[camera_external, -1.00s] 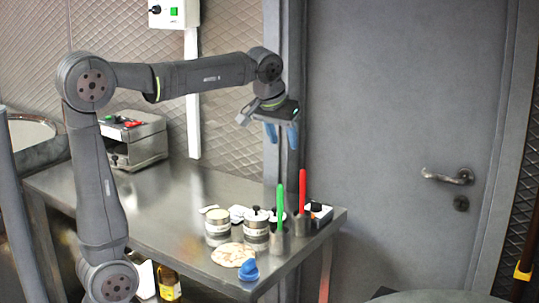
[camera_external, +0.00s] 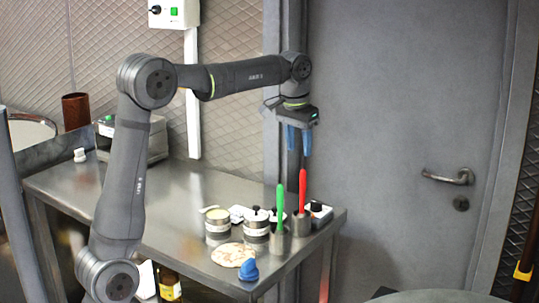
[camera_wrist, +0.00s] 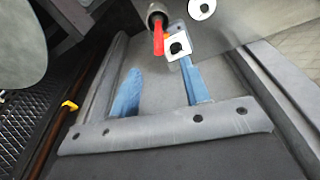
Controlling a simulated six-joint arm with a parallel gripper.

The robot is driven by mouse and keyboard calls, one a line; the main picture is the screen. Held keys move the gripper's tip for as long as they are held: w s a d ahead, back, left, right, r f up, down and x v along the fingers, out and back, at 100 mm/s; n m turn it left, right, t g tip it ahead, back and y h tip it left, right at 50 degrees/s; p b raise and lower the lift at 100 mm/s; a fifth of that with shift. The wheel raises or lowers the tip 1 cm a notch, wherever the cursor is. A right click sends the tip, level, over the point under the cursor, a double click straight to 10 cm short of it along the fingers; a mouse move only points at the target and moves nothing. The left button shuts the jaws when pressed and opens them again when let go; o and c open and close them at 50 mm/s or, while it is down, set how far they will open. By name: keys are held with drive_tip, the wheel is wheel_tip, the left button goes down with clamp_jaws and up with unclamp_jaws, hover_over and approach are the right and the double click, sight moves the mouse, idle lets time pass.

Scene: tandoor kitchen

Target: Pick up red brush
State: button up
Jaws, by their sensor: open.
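The red brush (camera_external: 302,188) stands upright in a metal cup (camera_external: 302,225) near the right end of the steel table. It also shows in the wrist view (camera_wrist: 158,42), at the top, with its cup (camera_wrist: 155,11). My gripper (camera_external: 299,153) points down with its two blue fingers apart and empty. In the external view its fingertips appear just above the top of the red brush. In the wrist view the brush appears beyond the gap between the fingertips (camera_wrist: 160,68). I cannot tell the exact depth between them.
A green brush (camera_external: 280,208) stands in another cup (camera_external: 278,247) close on the left. Several tins, such as one pale-topped tin (camera_external: 217,226), a flatbread (camera_external: 232,255) and a blue object (camera_external: 248,270) are nearby. A grey door (camera_external: 410,110) is behind.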

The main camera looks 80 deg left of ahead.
sight(301, 173)
drive_tip(key=f, duration=0.6)
drive_tip(key=shift+w+a+f, duration=0.2)
drive_tip(key=shift+w, duration=0.1)
drive_tip(key=shift+w+a+f, duration=0.1)
drive_tip(key=shift+w+f, duration=0.1)
drive_tip(key=shift+f, duration=0.75)
drive_tip(key=shift+w+a+f, duration=0.1)
drive_tip(key=shift+w+f, duration=0.05)
drive_tip(key=shift+f, duration=0.85)
drive_tip(key=shift+w+f, duration=0.2)
drive_tip(key=shift+f, duration=0.75)
drive_tip(key=shift+c, duration=0.4)
clamp_jaws()
